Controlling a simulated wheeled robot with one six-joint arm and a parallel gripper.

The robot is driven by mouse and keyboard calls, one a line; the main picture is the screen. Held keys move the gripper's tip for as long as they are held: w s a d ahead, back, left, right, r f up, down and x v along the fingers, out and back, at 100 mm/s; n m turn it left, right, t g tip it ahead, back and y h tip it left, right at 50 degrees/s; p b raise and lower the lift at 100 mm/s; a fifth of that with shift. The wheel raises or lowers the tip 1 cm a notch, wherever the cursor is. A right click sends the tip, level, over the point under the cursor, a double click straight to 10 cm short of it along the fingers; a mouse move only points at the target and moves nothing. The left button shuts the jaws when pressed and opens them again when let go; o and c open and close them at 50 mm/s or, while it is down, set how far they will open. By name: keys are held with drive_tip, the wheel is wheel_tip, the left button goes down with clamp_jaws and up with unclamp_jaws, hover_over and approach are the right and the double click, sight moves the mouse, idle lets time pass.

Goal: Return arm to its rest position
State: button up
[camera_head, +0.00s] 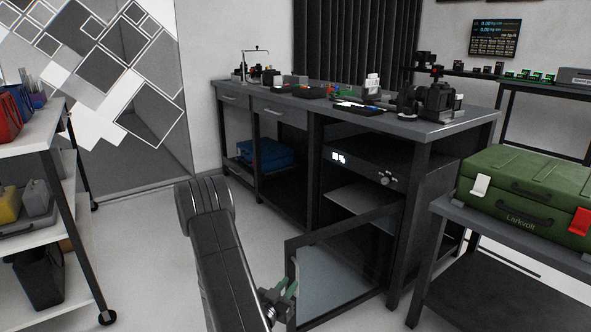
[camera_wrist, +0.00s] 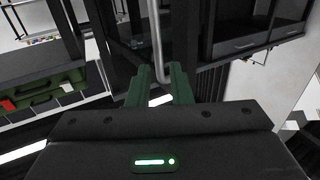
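My arm reaches forward in the head view, and my gripper (camera_head: 284,292) is low beside the free edge of an open glass door (camera_head: 340,262). In the wrist view my gripper (camera_wrist: 160,72) has two green fingers standing apart. A grey metal handle bar (camera_wrist: 157,40) runs down to the gap between them, and the fingers do not look closed on it. The door belongs to a black appliance (camera_head: 365,165) with a lit display, built into the workbench. Its inside shows a shelf.
The workbench (camera_head: 400,122) carries small devices. A green case (camera_head: 525,195) stands on a low table (camera_head: 455,212) at right. A shelf cart (camera_head: 45,160) with bins stands at left. Floor between cart and bench is clear.

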drive_tip(key=b+x, duration=0.1)
drive_tip(key=x, duration=0.4)
drive_tip(key=shift+w+d, duration=0.15)
drive_tip(key=shift+w, duration=0.3)
